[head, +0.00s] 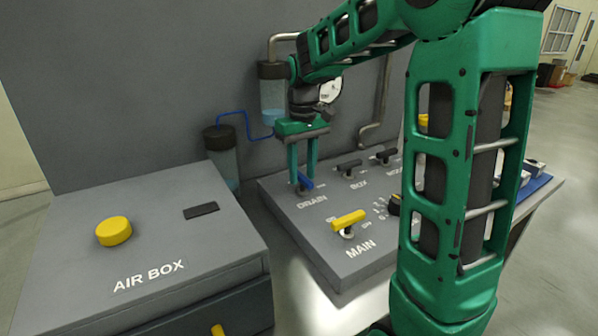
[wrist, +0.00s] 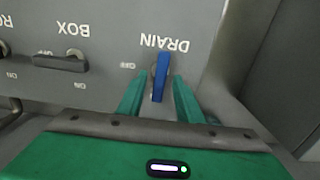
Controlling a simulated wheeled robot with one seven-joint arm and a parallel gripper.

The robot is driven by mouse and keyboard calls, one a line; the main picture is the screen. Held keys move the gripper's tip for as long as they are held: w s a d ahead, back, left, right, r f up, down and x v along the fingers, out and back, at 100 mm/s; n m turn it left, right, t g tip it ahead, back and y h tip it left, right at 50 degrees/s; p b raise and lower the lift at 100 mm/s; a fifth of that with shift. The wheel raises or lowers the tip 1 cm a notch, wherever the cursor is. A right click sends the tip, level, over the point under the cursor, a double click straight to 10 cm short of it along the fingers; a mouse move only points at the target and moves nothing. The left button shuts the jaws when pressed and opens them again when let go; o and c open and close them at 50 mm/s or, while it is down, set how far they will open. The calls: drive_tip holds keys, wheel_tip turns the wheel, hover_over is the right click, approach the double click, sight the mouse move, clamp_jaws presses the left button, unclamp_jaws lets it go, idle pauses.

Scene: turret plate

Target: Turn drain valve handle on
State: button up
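The drain valve handle (head: 306,183) is a short blue lever on the grey valve panel (head: 290,223), beside the DRAIN label. In the wrist view the blue handle (wrist: 161,77) stands lengthwise in the picture, with an OFF mark to its left; no ON mark for it can be made out. My gripper (head: 302,182) points down at the handle. In the wrist view my gripper (wrist: 158,92) has one green finger on each side of the handle, with a visible gap on both sides. The fingers look open around it, not clamped.
Black BOX handle (head: 349,168) and another black handle (head: 386,156) sit to the right on the panel. The yellow MAIN handle (head: 348,220) is nearer the front. The AIR BOX (head: 190,235) with a yellow button (head: 114,231) stands left. Clear cylinders and pipes rise behind.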

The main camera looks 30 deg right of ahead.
sight(302, 176)
wheel_tip(302, 176, up, 11)
idle(0.5)
drive_tip(key=shift+w+f, duration=0.1)
drive_tip(key=shift+f, duration=0.05)
